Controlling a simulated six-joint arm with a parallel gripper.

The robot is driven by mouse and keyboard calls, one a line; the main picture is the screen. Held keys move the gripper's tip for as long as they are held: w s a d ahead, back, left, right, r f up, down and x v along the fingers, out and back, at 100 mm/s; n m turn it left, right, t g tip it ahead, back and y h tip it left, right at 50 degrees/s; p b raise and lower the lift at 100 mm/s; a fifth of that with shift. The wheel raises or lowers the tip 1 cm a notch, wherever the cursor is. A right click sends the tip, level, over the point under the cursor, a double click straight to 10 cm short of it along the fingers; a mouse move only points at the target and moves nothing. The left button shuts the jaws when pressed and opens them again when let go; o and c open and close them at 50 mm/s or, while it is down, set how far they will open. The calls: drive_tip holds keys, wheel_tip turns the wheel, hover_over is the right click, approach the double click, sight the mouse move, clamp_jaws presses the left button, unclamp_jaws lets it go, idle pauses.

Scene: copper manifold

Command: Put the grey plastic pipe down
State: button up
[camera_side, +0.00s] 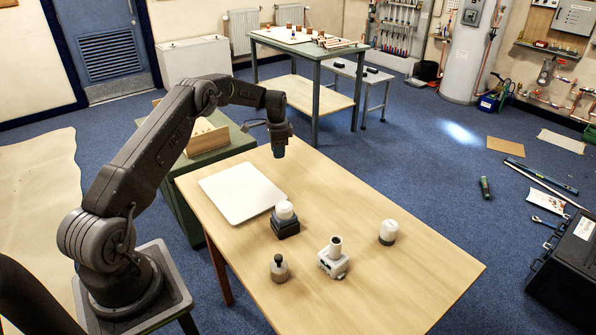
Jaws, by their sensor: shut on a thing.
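My gripper (279,142) is above the back edge of the wooden table, pointing down. It is shut on the grey plastic pipe, which is small and dark here and hard to tell apart from the jaws. The held end is above the table, to the right of and behind a white board (242,192).
A white-topped piece on a black block (285,220) stands at the board's right corner. A small knobbed piece (279,268) and a white-capped cylinder (388,232) stand nearer the front. The table's (340,200) back right is clear.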

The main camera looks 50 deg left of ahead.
hover_over(298, 176)
wheel_tip(298, 176, down, 4)
drive_tip(key=shift+r, duration=0.1)
drive_tip(key=shift+f, duration=2.05)
drive_tip(key=shift+f, duration=0.2)
drive_tip(key=o, duration=0.9)
drive_tip(key=shift+r, duration=0.1)
